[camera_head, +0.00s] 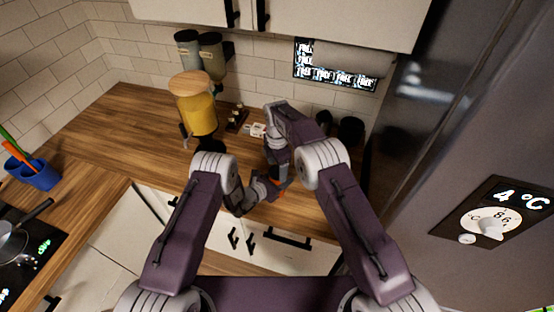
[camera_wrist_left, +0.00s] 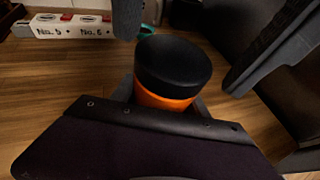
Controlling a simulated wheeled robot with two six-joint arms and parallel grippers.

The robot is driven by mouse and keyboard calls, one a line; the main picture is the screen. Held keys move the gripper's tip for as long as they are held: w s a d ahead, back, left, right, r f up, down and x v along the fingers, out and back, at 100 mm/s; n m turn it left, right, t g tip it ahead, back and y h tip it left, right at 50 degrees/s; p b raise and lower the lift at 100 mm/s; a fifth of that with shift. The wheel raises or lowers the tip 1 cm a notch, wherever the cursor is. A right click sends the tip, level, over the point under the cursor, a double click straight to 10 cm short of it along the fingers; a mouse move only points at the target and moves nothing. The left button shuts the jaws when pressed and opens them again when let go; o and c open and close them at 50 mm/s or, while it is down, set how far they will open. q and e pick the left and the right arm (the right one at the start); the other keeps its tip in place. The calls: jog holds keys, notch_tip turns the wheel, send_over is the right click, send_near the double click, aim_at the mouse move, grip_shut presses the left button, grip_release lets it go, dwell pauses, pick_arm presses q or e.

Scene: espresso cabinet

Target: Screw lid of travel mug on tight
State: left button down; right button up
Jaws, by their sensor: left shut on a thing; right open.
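The travel mug (camera_wrist_left: 165,97) has an orange body and a black lid (camera_wrist_left: 173,63) on top in the left wrist view. In the head view only a bit of orange (camera_head: 282,184) shows between my grippers. My left gripper (camera_head: 268,187) is shut on the orange body, low on the mug. My right gripper (camera_head: 279,165) comes down from above. Its two dark fingers are spread on either side of the lid in the left wrist view, with gaps to it. The seam between lid and body looks closed, but I cannot tell how tight it is.
A large yellow jar with a wooden lid (camera_head: 197,110) stands at the back left of the counter (camera_head: 110,130). A white box with numbered labels (camera_wrist_left: 70,27) lies behind the mug. Dark round items (camera_head: 351,130) stand at the back right. The fridge (camera_head: 470,130) bounds the right side.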

jog(key=shift+f, duration=1)
jog(key=shift+c, duration=0.3)
jog(key=c, duration=1.4)
jog(key=m, duration=0.3)
jog(key=o, duration=1.6)
jog(key=shift+c, duration=0.2)
jog(key=shift+r, duration=2.3)
